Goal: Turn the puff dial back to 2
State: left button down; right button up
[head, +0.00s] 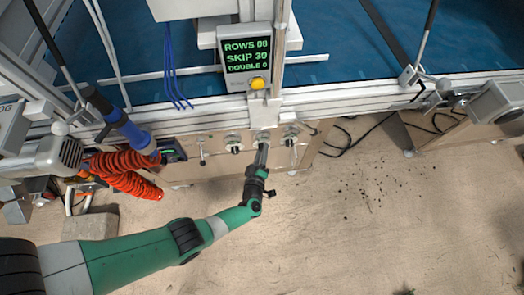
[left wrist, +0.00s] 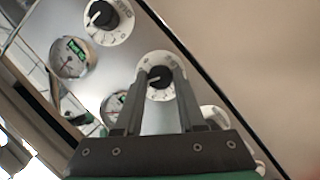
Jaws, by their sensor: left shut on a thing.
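My left gripper (head: 263,150) reaches up to the panel below the display and is shut on the black knob of a dial (head: 262,134). In the left wrist view the fingers (left wrist: 159,88) stand on either side of that black knob (left wrist: 159,77), which has a white face with small marks. The pointer line on the knob points left, slightly downward; the numbers and label are too small to read. Another black-knobbed dial (left wrist: 103,16) sits to the upper left. My right gripper is in neither view.
A display (head: 246,52) reads ROWS 06, SKIP 30, DOUBLE 0, with a yellow button (head: 258,84) below. Two round gauges (left wrist: 74,57) sit beside the dials. An orange coiled hose (head: 125,172) hangs left of the panel. The floor to the right is open, with dark specks.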

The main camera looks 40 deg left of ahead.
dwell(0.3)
pick_arm(q)
jog(key=c, duration=0.5)
grip_release()
jog(key=p+v, duration=0.6)
jog(key=v, duration=0.5)
jog(key=shift+s, duration=0.25)
jog(key=shift+d+r, duration=0.1)
jog(key=shift+d, duration=0.05)
